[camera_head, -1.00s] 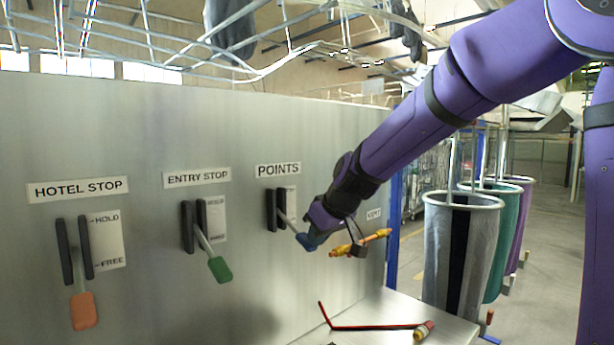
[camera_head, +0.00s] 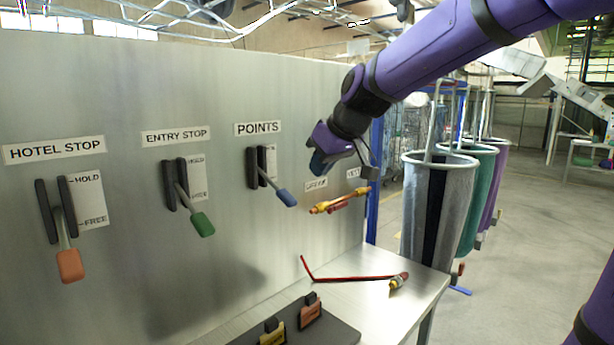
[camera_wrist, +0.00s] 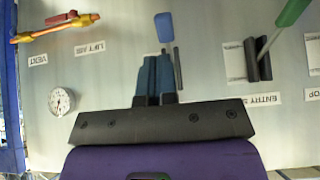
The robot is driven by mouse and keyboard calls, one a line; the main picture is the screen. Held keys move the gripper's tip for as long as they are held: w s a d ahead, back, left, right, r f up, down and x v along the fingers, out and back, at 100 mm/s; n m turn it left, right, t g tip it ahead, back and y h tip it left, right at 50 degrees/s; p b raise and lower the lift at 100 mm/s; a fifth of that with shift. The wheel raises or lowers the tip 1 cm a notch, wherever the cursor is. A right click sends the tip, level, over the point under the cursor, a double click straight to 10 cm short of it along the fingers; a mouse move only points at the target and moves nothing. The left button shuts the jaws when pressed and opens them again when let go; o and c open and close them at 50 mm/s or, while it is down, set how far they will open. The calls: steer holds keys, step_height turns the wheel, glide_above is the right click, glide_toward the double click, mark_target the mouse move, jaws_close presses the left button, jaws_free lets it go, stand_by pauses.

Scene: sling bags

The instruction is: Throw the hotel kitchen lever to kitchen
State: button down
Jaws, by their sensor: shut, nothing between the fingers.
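No label in view names kitchen. Three levers stand on the metal panel, all with handles hanging down: an orange-handled one (camera_head: 70,265) under HOTEL STOP, a green-handled one (camera_head: 202,224) under ENTRY STOP, and a blue-handled one (camera_head: 286,197) under POINTS. The HOTEL STOP plate reads HOLD at top and FREE at bottom; its handle is at the FREE end. My gripper (camera_head: 318,166) is shut and empty, up and right of the blue handle. In the wrist view, my gripper (camera_wrist: 156,62) is close to the blue handle (camera_wrist: 164,27); contact cannot be told.
Laundry bags (camera_head: 430,200) hang at right. A round gauge (camera_wrist: 62,101) shows in the wrist view.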

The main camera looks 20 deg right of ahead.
steer(key=s+r, duration=0.1)
steer(key=s+d+r, duration=0.1)
steer(key=shift+s+d, duration=0.1)
steer(key=shift+s, duration=0.2)
stand_by(0.4)
steer(key=s+f+m+h, duration=0.1)
steer(key=s+f+m, duration=0.1)
steer(key=s, duration=0.9)
steer(key=s+d+f+m+g+h, duration=0.1)
steer(key=s+f, duration=0.4)
steer(key=s, duration=0.7)
steer(key=shift+s+d+f+m+h, duration=0.15)
steer(key=shift+d+f+m+h, duration=0.2)
steer(key=shift+m, duration=0.45)
